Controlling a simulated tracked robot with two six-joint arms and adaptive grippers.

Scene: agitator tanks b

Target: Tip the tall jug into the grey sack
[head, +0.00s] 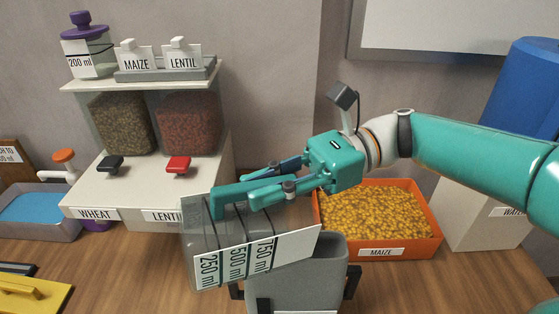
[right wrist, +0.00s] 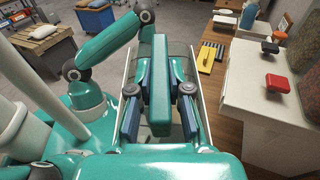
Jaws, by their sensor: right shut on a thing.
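The tall jug (head: 205,248) is clear, with a white scale plate marked 250, 500 and 750 ml. It is tipped well over onto its side, its 750 end to the right, over the grey sack (head: 325,268). The sack's inside is mostly hidden by the jug and plate. My left gripper is not in view.
An orange crate of maize (head: 425,235) stands right of the sack. A white dispenser (head: 140,185) with wheat and lentil hoppers is at the left. A blue-filled basin (head: 42,210) and a yellow-handled tool (head: 35,292) lie further left. A white box (head: 480,215) stands far right.

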